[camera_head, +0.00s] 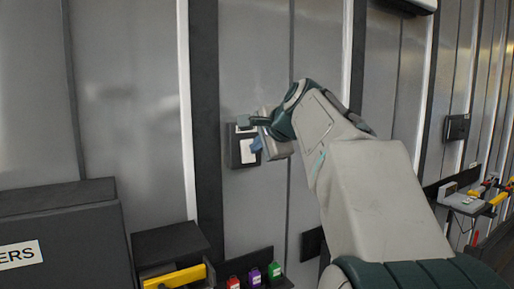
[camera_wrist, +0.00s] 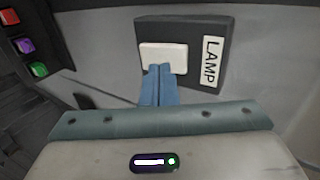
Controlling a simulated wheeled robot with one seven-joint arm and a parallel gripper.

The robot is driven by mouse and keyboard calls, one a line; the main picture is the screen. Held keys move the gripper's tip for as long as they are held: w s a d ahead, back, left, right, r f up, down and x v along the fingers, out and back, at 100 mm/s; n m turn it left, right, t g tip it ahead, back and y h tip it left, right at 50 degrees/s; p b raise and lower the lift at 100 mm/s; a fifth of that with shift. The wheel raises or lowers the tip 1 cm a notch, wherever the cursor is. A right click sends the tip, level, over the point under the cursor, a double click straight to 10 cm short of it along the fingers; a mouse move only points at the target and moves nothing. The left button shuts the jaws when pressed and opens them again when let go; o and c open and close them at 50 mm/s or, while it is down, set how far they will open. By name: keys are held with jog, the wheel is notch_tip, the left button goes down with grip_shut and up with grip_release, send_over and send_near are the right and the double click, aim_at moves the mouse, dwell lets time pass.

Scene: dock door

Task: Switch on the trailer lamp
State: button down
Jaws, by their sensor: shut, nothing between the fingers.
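The lamp switch box (camera_wrist: 205,72) is a dark plate on the grey wall, with a white label reading LAMP (camera_wrist: 212,62) and a pale rocker (camera_wrist: 163,57). In the head view the switch box (camera_head: 234,160) is on the wall beside a dark post, partly covered by my gripper. My gripper (camera_wrist: 160,68) is shut and empty, its blue fingertips at the lower edge of the rocker. I cannot tell whether they touch it. In the head view my gripper (camera_head: 256,145) is in front of the switch box. The lamp itself is not identifiable.
A shelf with tools (camera_head: 468,202) is at the right.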

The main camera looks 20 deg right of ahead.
jog(key=v, duration=1.2)
jog(key=shift+r, duration=0.2)
jog(key=shift+s, duration=0.1)
jog(key=shift+s+r+p, duration=0.1)
jog(key=shift+p, duration=0.35)
